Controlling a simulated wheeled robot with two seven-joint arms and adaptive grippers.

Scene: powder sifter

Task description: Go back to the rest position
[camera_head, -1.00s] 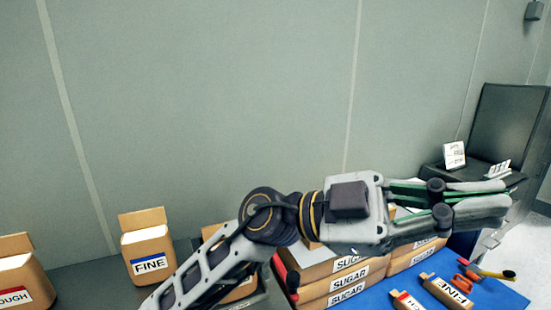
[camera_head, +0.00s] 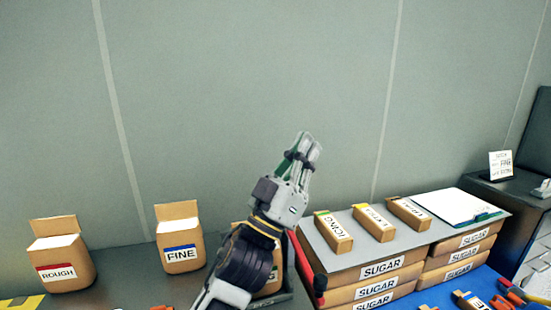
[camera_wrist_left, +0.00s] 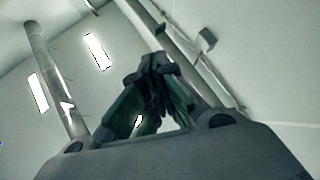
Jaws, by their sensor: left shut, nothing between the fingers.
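My left gripper (camera_head: 307,142) is raised in front of the grey wall in the head view, its fingers pointing up. It is shut and empty. In the left wrist view its fingers (camera_wrist_left: 158,60) meet at the tips, with ceiling and pipes behind. My left forearm comes up from the bottom and hides part of a box behind it. My right gripper is in neither view.
Open boxes labelled ROUGH (camera_head: 62,262) and FINE (camera_head: 182,250) stand on the left counter. To the right, stacked SUGAR boxes (camera_head: 382,270) carry a grey board with small cartons (camera_head: 333,232) and a clipboard (camera_head: 457,207). The wall area above is free.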

